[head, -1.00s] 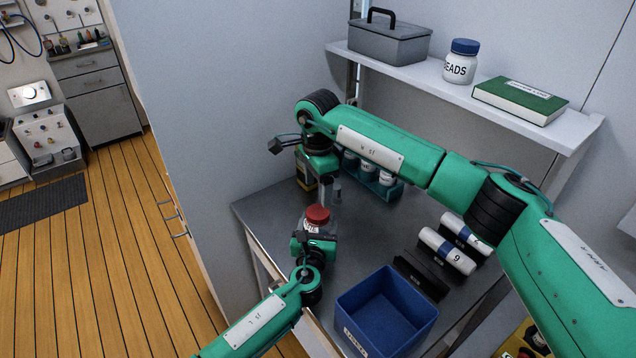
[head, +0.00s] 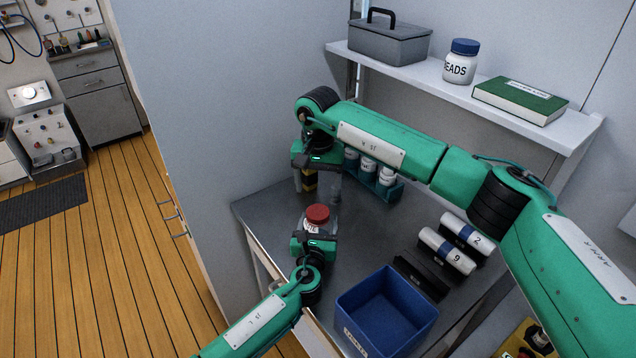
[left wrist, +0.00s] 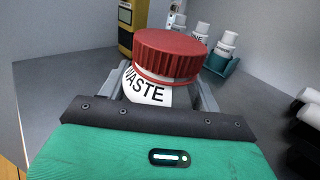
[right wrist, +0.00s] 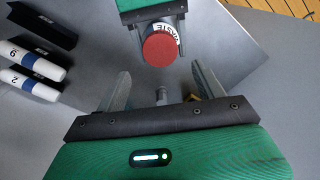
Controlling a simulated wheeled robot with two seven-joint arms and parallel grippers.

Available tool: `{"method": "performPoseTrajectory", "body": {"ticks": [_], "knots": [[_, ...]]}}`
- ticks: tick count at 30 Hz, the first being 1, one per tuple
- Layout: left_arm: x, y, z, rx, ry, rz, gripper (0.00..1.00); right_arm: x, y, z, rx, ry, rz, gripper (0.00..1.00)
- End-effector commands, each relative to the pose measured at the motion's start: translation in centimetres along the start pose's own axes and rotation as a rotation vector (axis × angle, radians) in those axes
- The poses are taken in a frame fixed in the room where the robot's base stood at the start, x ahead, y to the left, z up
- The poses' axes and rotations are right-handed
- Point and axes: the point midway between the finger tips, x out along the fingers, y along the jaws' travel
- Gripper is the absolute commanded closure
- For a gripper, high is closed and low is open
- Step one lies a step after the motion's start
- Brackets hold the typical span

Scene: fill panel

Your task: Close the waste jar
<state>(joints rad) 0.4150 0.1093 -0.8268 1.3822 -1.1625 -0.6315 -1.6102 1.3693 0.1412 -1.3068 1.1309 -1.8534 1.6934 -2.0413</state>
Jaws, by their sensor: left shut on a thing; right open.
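The waste jar (head: 311,226) is white with a red lid (head: 317,213) on top; its "WASTE" label shows in the left wrist view (left wrist: 148,88). In that view the lid (left wrist: 170,54) looks slightly tilted on the jar; I cannot tell whether it is screwed tight. My left gripper (head: 318,228) is shut around the jar's body, one finger on each side. My right gripper (head: 318,189) is open and empty, behind and above the jar, fingers pointing down. In the right wrist view the lid (right wrist: 160,49) lies beyond the open fingers, apart from them.
A blue bin (head: 387,312) stands at the front of the grey table (head: 385,225). Two white cylinders (head: 447,250) lie on a black holder at the right. A teal rack (head: 373,184) with white bottles is at the back. A shelf (head: 470,95) overhangs the rear.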

Motion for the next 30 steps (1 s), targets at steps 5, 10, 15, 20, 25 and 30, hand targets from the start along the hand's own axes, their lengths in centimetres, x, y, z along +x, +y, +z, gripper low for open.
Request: {"method": "performPoseTrajectory", "body": {"ticks": [5, 10, 15, 20, 25, 30], "knots": [[0.0, 0.0, 0.0, 0.0, 0.0, 0.0, 0.99, 0.1, 0.0, 0.0, 0.002, 0.0, 0.0, 0.3], [0.0, 0.0, 0.0, 0.0, 0.0, 0.0, 0.99, 1.6, 0.0, 0.1, 0.002, -0.003, 0.0, 0.3], [0.0, 0.0, 0.0, 0.0, 0.0, 0.0, 0.99, 4.3, 0.0, 0.1, 0.002, -0.004, 0.0, 0.3], [0.0, 0.0, 0.0, 0.0, 0.0, 0.0, 0.99, 6.5, 0.0, 0.0, 0.004, -0.003, 0.0, 0.3], [0.0, 0.0, 0.0, 0.0, 0.0, 0.0, 0.99, 7.8, 0.0, 0.0, 0.003, -0.001, 0.0, 0.3], [0.0, 0.0, 0.0, 0.0, 0.0, 0.0, 0.99, 8.0, 0.0, 0.0, 0.003, -0.001, 0.0, 0.3]]}}
